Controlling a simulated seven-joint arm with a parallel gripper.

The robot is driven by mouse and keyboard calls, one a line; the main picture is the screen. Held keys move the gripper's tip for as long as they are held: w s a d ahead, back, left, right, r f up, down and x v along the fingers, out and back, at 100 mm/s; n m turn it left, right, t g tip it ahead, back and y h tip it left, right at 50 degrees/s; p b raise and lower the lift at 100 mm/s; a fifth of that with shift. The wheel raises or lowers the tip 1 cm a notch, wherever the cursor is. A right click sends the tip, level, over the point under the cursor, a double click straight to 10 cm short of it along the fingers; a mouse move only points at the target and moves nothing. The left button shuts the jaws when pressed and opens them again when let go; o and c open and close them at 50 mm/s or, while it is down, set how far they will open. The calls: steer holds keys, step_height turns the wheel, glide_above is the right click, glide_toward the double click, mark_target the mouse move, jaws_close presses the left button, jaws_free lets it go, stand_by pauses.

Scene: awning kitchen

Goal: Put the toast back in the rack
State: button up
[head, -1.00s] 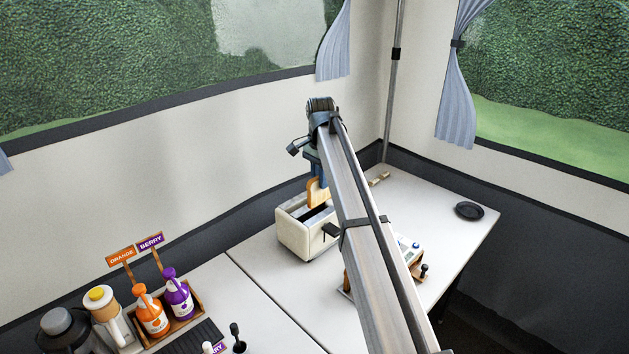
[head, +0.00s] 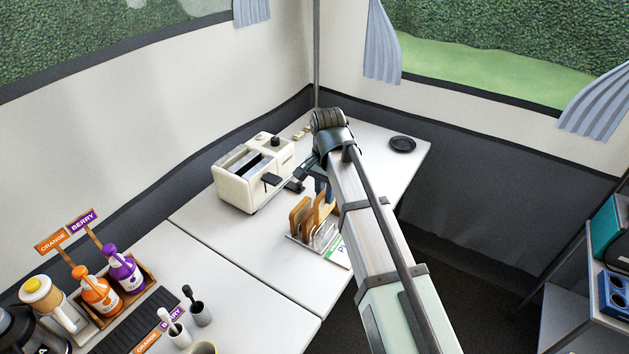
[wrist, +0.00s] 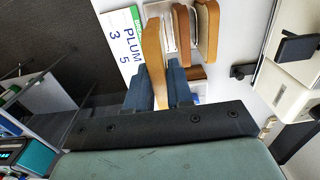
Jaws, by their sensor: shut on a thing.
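My gripper (wrist: 160,88) is shut on a slice of toast (wrist: 153,50), with a blue finger on each side of its near end. The toast rack (wrist: 169,32) is a light metal stand on the table. Two other brown slices stand in it, side by side: one nearer (wrist: 182,35) and one farther right (wrist: 207,30). The held slice is lined up beside them at the rack's left end in the wrist view; I cannot tell whether it rests in a slot. In the head view the rack (head: 303,241) stands below my gripper, which my arm partly hides.
The cream toaster (head: 236,192) stands left of the rack, its slots open upward and its black lever facing the rack. A PLUM card (wrist: 122,38) lies beside the rack. A black dish (head: 402,144) is at the far right. Orange and berry bottles (head: 97,289) stand at the left.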

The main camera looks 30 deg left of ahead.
mark_target(325, 216)
steer(key=shift+d+f, duration=0.1)
steer(key=shift+f, duration=4.45)
steer(key=o, duration=1.1)
steer(key=shift+r, duration=3.45)
